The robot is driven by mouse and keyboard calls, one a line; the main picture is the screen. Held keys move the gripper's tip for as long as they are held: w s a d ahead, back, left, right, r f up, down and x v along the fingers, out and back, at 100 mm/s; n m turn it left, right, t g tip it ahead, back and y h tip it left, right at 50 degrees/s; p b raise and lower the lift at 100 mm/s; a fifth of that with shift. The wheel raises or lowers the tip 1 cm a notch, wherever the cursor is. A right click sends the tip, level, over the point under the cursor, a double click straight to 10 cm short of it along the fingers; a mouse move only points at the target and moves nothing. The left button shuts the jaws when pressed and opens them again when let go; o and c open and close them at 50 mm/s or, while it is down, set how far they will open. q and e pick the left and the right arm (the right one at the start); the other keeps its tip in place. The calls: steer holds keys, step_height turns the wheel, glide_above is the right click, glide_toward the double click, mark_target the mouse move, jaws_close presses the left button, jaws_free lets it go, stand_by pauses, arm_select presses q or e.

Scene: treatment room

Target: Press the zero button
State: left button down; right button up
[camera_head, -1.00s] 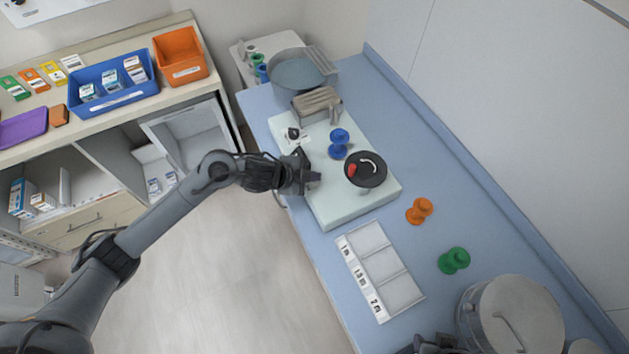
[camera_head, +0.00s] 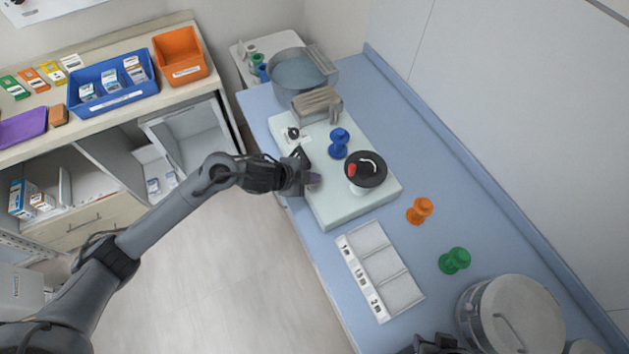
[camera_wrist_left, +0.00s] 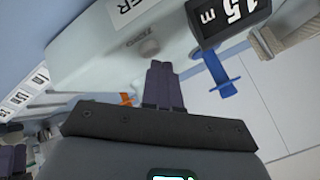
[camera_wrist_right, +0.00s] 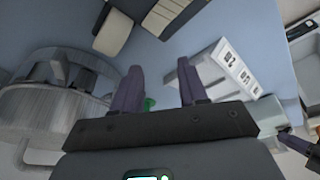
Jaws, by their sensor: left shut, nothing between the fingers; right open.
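The pale green machine base (camera_head: 345,212) stands on the blue counter. In the left wrist view its side wall (camera_wrist_left: 100,50) carries a round grey button (camera_wrist_left: 150,47) beside small lettering that seems to read ZERO. My left gripper (camera_head: 316,180) is shut and empty, at the base's left edge. In the left wrist view its fingertips (camera_wrist_left: 160,66) are close below the button; I cannot tell whether they touch it. The button is not discernible in the head view. My right gripper (camera_wrist_right: 158,78) is open and empty, at the head view's bottom edge.
A black-topped dial (camera_head: 366,169) and a blue spool (camera_head: 339,142) stand on the base. Orange (camera_head: 419,211) and green (camera_head: 454,260) spools, a labelled tray (camera_head: 382,268) and a metal pot (camera_head: 512,315) stand to the right.

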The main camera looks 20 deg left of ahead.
arm_select(q)
steer(key=shift+f, duration=0.5)
arm_select(e)
steer(key=shift+f, duration=0.2)
stand_by(0.4)
arm_select(q)
steer(key=shift+r, duration=0.15)
arm_select(e)
steer(key=shift+r, duration=0.15)
arm_select(q)
steer(key=shift+r+p, duration=0.7)
steer(key=shift+p, duration=0.05)
arm_select(e)
steer(key=shift+r, duration=0.85)
arm_select(q)
steer(key=shift+r, duration=0.15)
steer(key=shift+r+p, duration=0.45)
steer(key=shift+p, duration=0.15)
step_height(320, 180, up, 4)
steer(key=p, duration=0.4)
arm_select(e)
step_height(320, 180, up, 5)
steer(key=shift+r, duration=0.15)
steer(key=shift+d, duration=0.1)
